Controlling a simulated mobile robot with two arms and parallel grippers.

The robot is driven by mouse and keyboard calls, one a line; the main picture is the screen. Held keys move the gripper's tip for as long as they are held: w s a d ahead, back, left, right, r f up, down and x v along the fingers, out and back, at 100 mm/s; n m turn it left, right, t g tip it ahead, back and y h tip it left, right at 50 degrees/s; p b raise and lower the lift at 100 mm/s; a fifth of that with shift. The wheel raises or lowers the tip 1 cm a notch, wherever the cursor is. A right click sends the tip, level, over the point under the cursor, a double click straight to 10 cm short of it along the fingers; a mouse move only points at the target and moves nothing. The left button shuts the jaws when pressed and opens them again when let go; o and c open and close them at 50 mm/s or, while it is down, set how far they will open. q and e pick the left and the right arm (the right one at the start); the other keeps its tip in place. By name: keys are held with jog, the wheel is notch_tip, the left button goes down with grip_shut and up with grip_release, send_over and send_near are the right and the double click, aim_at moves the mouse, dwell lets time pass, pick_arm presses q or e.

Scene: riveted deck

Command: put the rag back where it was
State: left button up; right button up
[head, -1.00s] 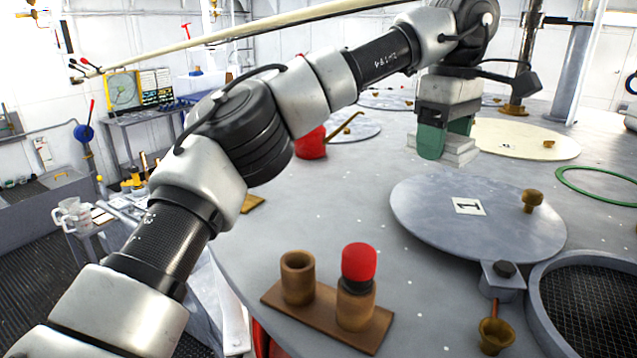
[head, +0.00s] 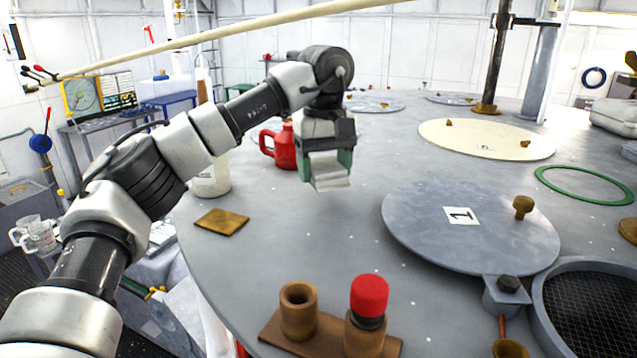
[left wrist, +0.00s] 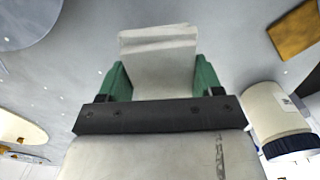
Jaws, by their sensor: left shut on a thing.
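My left gripper (head: 326,168) is shut on a folded white-grey rag (head: 330,172) and holds it over the grey deck, left of the round hatch marked 1. In the left wrist view the rag (left wrist: 158,55) sticks out between the green fingers of the gripper (left wrist: 157,80). Whether the rag touches the deck I cannot tell. My right gripper is not in view.
A red can (head: 283,148) and a white container (head: 210,178) stand left of the gripper. A brown square plate (head: 221,222) lies near the deck's left edge. The hatch lid (head: 470,240) is to the right. A wooden holder (head: 275,330) stands in front.

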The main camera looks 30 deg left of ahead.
aim_at(320, 203)
pick_arm(q)
jog(key=shift+s+a+f, duration=0.1)
jog(key=shift+a+f, duration=0.1)
jog(key=shift+a, duration=0.15)
jog(key=shift+s+f, duration=0.1)
jog(key=shift+f, duration=0.1)
notch_tip(320, 203, down, 3)
jog(key=shift+d+f+p, duration=0.1)
jog(key=shift+p, duration=1.1)
jog(key=shift+f, duration=0.35)
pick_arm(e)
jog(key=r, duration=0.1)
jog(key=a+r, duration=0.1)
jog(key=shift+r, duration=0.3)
pick_arm(q)
jog(key=shift+f, duration=0.15)
jog(key=o, duration=0.9)
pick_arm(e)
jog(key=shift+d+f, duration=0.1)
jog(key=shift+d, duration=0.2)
